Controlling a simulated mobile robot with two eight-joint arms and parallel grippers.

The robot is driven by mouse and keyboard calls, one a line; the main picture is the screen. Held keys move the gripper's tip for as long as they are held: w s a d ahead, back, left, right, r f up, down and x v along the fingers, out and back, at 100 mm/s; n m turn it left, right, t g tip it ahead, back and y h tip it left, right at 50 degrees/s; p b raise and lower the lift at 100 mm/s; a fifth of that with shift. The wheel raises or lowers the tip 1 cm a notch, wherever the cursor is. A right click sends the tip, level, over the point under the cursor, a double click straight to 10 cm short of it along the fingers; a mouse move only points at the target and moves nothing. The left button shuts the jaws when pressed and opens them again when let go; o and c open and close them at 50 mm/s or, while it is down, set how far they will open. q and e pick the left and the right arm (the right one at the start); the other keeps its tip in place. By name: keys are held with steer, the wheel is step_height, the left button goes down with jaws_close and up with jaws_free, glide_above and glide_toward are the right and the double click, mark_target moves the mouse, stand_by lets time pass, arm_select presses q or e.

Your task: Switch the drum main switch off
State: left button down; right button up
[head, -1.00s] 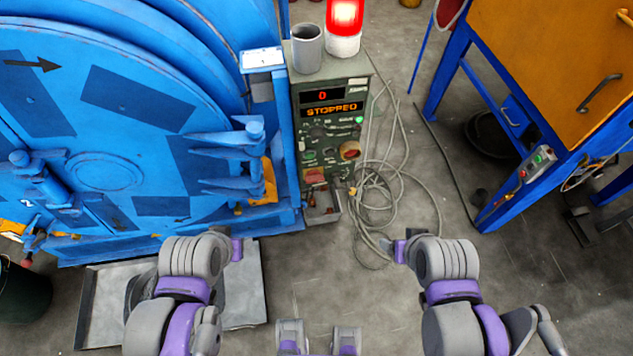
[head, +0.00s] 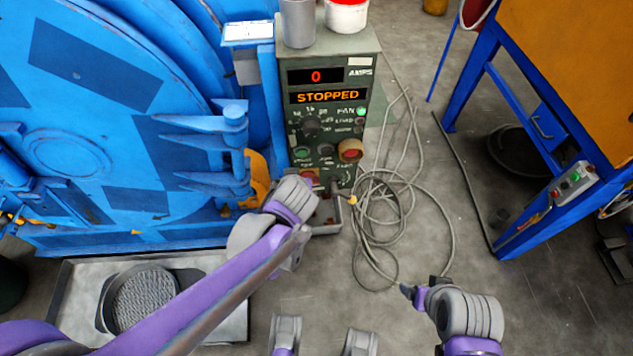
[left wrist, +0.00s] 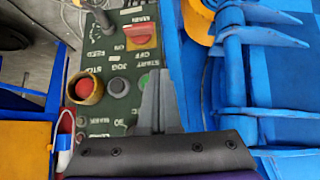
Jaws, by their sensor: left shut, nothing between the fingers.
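The grey-green control panel (head: 330,105) stands right of the blue drum and shows "0" and "STOPPED". The red main switch (left wrist: 139,34), labelled MAIN, ON and OFF, shows on the panel in the left wrist view, where lettering is upside down. In the head view only a bit of red (head: 309,176) shows low on the panel, above my left wrist. My left gripper (left wrist: 158,75) is shut and empty in front of the panel, near the green start button and below the switch in that picture. My right gripper (head: 425,290) is low at right, away from the panel; its jaws are unclear.
The blue drum door (head: 75,130) and its hinge arms (head: 215,150) stand close left of the panel. A loose grey cable (head: 440,215) coils on the floor. A metal tray (head: 235,325) lies below the drum.

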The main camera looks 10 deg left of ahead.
arm_select(q)
steer(key=shift+w+d+f+b, duration=0.3)
steer(key=shift+w+d+f, duration=0.6)
steer(key=shift+w, duration=0.2)
arm_select(e)
steer(key=shift+w+d+f, duration=0.1)
steer(key=shift+d+f, duration=0.2)
steer(key=shift+f, duration=0.35)
arm_select(q)
steer(key=shift+a, duration=0.1)
steer(key=b+x, duration=0.3)
steer(key=x, duration=0.7)
steer(key=shift+w+f, duration=0.25)
step_height(320, 180, down, 2)
steer(key=shift+s+f+b, duration=0.1)
steer(key=shift+f+b, duration=0.05)
steer(key=shift+b, duration=0.45)
steer(key=shift+f, duration=0.45)
arm_select(e)
steer(key=f, duration=0.5)
steer(key=shift+w+f, duration=0.2)
steer(key=shift+w, duration=0.05)
arm_select(q)
steer(key=shift+s+a+f+n+t+h+b, duration=0.15)
steer(key=shift+a+n+t+h+b, duration=0.2)
steer(key=shift+h, duration=0.25)
arm_select(e)
steer(key=shift+s+a+f, duration=0.1)
steer(key=shift+a+f, duration=0.05)
steer(key=shift+f, duration=0.1)
